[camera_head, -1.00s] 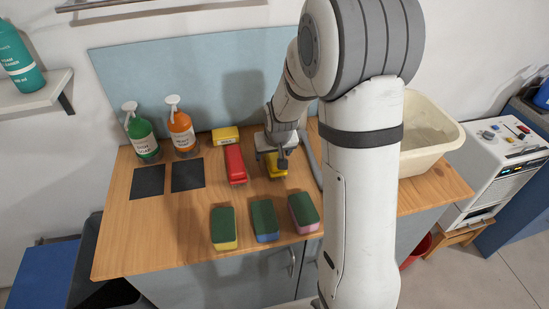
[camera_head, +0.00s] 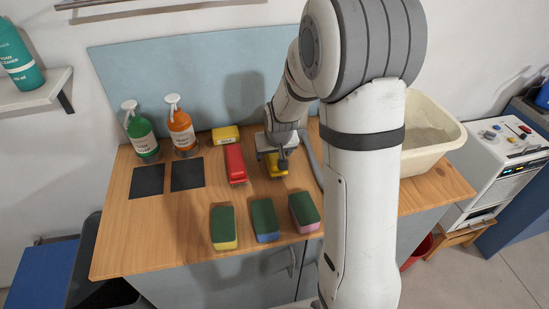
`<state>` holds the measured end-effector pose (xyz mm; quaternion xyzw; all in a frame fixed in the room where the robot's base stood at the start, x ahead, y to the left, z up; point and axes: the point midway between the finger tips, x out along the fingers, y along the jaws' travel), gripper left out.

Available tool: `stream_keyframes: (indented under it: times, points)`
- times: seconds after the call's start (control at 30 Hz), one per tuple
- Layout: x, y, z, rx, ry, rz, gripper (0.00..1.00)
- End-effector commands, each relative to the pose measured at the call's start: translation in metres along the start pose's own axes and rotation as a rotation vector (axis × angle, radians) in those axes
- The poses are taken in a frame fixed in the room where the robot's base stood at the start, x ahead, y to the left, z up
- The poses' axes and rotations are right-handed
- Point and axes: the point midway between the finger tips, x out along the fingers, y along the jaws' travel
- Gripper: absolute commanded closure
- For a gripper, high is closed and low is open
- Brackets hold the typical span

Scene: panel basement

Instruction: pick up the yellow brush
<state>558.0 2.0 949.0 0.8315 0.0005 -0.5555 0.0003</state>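The yellow brush (camera_head: 277,171) lies on the wooden worktop, right of the red brush (camera_head: 235,164). My gripper (camera_head: 281,160) is down over the yellow brush and hides much of its middle. One finger shows in front against the brush's upper side. The far finger is hidden, so I cannot tell whether the gripper is open or shut on the brush. The brush appears to rest on the worktop.
Three sponges (camera_head: 264,220) lie along the front. A yellow block (camera_head: 225,134) is behind the red brush. Green (camera_head: 142,137) and orange (camera_head: 181,132) spray bottles stand left, behind two dark squares (camera_head: 187,174). A cream basin (camera_head: 436,150) stands right.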

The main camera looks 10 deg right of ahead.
Motion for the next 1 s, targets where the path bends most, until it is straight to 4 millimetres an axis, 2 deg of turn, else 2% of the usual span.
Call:
stream_keyframes:
  times: [0.07,0.6,0.83,1.0]
  points:
    - [0.000,0.000,0.000,0.000,0.000,0.000,0.36]
    - [0.000,0.001,0.000,0.001,0.000,0.000,0.79]
    - [-0.001,0.001,-0.001,0.001,0.000,0.001,0.79]
    - [-0.013,0.001,-0.006,0.002,0.005,0.001,0.79]
